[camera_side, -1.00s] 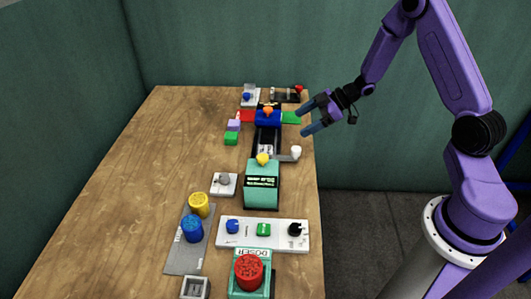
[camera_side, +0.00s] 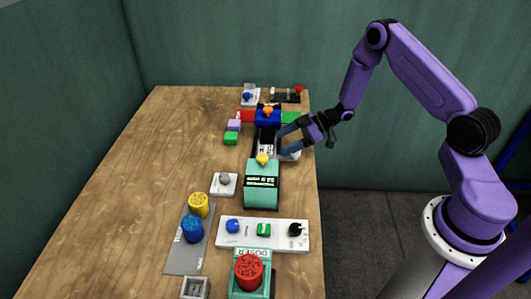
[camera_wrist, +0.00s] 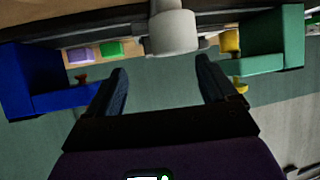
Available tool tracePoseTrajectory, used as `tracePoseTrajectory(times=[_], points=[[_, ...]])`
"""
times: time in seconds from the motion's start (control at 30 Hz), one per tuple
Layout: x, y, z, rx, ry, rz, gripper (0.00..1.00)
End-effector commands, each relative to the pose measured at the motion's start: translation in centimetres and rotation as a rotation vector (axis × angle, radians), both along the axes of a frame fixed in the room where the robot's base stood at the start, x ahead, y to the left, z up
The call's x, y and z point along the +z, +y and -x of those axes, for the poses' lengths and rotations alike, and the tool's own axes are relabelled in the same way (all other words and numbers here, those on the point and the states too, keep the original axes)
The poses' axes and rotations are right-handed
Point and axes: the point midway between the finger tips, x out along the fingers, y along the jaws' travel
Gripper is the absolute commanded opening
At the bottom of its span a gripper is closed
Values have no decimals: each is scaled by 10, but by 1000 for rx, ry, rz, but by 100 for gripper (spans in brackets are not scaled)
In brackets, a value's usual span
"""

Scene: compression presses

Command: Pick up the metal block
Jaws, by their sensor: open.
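A small pale grey piece, likely the metal block (camera_side: 265,147), sits in the dark channel of the press between its blue end and teal end. Its details are too small to tell. My gripper (camera_side: 282,141) is open and empty at the right side of the press, with its fingers pointing left toward the channel. In the wrist view, my open fingers (camera_wrist: 162,70) point toward a whitish cylindrical knob (camera_wrist: 173,32), which appears ahead of and between them. I cannot clearly pick out the metal block in the wrist view.
The press has a blue end (camera_side: 267,117) and a teal end (camera_side: 262,185). Purple (camera_side: 233,125) and green (camera_side: 230,139) blocks lie left of it. A white control panel (camera_side: 275,246) and red-topped doser (camera_side: 249,272) stand nearer. The table's left side is clear.

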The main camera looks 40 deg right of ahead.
Motion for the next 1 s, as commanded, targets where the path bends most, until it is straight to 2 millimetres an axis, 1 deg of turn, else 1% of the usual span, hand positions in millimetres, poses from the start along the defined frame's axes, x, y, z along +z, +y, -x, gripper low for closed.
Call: tracePoseTrajectory(times=[0.27,0.53,0.67,0.87,0.9,0.97,1.0], points=[[-9,15,-9,3,0,1,85],[-25,41,-27,1,0,1,85],[-28,46,-31,0,0,2,85],[-28,46,-31,0,0,2,85],[-28,46,-31,0,0,2,79],[-28,46,-31,0,0,2,59],[-28,46,-31,0,-1,2,46]])
